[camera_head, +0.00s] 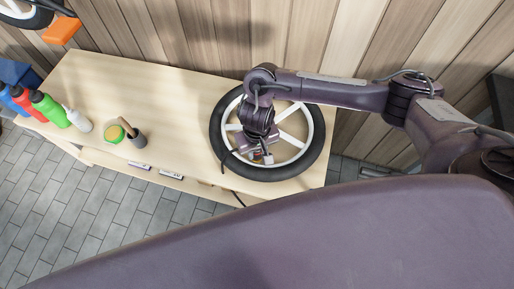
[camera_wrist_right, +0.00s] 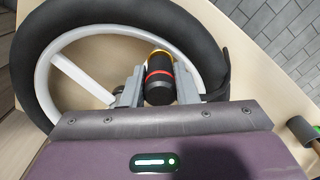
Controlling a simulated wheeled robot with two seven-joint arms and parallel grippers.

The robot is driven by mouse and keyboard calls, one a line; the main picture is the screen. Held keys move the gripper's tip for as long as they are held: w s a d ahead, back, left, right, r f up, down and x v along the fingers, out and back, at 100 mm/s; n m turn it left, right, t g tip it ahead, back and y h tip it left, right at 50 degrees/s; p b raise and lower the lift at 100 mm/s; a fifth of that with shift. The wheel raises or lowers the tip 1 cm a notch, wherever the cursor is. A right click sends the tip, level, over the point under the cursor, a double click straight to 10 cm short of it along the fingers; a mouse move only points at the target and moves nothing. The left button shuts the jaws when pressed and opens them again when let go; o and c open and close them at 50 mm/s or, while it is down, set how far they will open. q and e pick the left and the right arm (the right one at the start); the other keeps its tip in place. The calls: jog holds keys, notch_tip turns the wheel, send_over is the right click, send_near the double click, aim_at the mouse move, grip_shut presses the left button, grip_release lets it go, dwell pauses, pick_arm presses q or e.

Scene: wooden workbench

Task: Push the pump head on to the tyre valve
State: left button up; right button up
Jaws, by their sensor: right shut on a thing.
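A wheel with a black tyre (camera_head: 316,150) and white rim lies flat on the bench; its tyre also fills the upper left of the right wrist view (camera_wrist_right: 32,75). My right gripper (camera_head: 262,156) is over the near part of the wheel, inside the tyre. In the right wrist view its fingers are shut on the pump head (camera_wrist_right: 159,88), a black cylinder with a red band and a yellow ring at its far end. I cannot make out the tyre valve, nor whether the pump head touches it. My left gripper is not in view.
The wooden bench (camera_head: 170,95) is clear left of the wheel. A dark hose crosses the tyre near the gripper. A plank wall stands behind.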

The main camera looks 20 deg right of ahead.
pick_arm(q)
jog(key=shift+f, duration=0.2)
pick_arm(e)
jog(key=shift+f, duration=0.6)
jog(key=o, duration=0.7)
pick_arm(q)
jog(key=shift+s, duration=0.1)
